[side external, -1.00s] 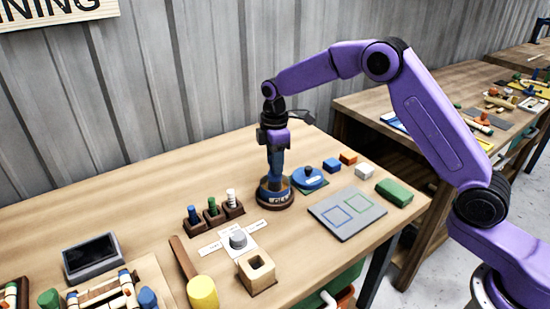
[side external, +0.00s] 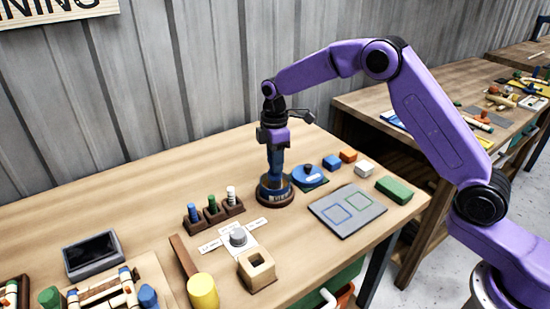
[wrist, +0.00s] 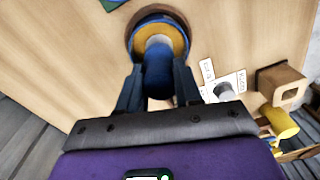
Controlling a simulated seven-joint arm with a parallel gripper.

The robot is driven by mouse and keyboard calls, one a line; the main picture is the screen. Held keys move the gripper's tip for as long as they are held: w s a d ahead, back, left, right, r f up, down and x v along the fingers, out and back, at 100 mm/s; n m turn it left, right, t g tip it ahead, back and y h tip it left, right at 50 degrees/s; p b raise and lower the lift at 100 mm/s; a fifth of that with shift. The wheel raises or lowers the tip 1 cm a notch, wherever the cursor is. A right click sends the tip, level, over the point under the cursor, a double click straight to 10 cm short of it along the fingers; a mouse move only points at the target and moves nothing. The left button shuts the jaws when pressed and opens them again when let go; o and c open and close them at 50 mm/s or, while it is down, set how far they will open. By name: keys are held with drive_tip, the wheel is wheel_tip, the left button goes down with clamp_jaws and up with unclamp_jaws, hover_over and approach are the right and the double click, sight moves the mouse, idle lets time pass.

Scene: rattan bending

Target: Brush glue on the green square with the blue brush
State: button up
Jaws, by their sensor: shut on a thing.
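My gripper (side external: 276,160) is shut on the blue brush (wrist: 158,70) and holds it upright over the round glue pot (side external: 276,195). In the wrist view the brush's lower end is inside the pot (wrist: 136,38), above the amber glue (wrist: 177,40); how deep the tip is I cannot tell. The green square (side external: 356,199) is an outline on the grey board (side external: 350,222), to the right of the pot. A blue outlined square (side external: 336,214) is beside it on the same board.
Small blocks and a green block (side external: 394,189) lie behind and right of the board. Left are several coloured pegs in holders (side external: 213,207), a mallet (side external: 202,290) and a wooden block with a hole (side external: 256,270).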

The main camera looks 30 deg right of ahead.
drive_tip(key=shift+f, duration=0.4)
idle(1.2)
drive_tip(key=shift+r, duration=0.1)
drive_tip(key=shift+r, duration=3.5)
